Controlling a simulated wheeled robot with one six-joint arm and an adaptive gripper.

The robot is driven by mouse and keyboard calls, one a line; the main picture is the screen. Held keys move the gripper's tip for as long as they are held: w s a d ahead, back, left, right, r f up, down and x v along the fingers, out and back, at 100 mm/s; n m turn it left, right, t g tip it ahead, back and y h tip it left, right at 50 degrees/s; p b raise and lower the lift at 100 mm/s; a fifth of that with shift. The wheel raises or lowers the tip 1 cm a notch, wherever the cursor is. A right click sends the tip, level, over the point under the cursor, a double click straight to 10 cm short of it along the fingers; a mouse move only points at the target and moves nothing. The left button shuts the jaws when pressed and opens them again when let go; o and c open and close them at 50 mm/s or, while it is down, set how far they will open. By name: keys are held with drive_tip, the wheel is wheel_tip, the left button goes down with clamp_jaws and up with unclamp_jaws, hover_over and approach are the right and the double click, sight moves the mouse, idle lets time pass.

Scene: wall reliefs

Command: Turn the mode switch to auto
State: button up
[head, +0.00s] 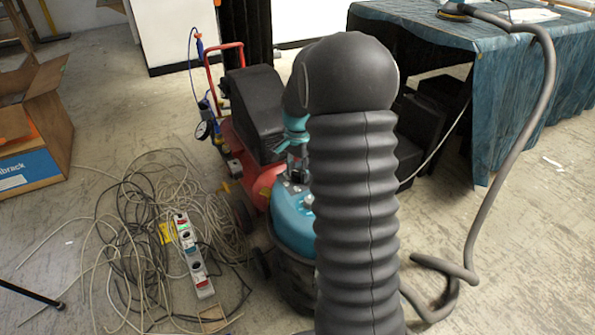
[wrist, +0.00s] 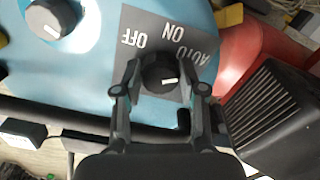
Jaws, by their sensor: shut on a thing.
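The mode switch (wrist: 156,69) is a black round knob with a short white mark, on a dark plate lettered OFF, ON and AUTO. The lettering appears upside down in the wrist view, with OFF on the left, ON at the top and AUTO at the right. My gripper (wrist: 162,77) is shut on the knob, one finger on each side. The white mark lies nearly level; I cannot tell which word it points to. The plate is on a teal machine (wrist: 85,75), which also shows in the head view (head: 291,222), partly behind my arm.
A second black knob (wrist: 50,17) sits on the teal top. A red compressor (head: 262,170) stands close behind. Loose cables (head: 140,240) and a power strip (head: 192,255) cover the floor at left. A grey hose (head: 535,110) runs from the blue-covered table (head: 430,35).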

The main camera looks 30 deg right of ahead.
sight(298, 172)
idle(0.4)
drive_tip(key=o, duration=1.1)
drive_tip(key=shift+o, duration=0.2)
drive_tip(key=shift+r, duration=0.1)
wheel_tip(298, 172, up, 12)
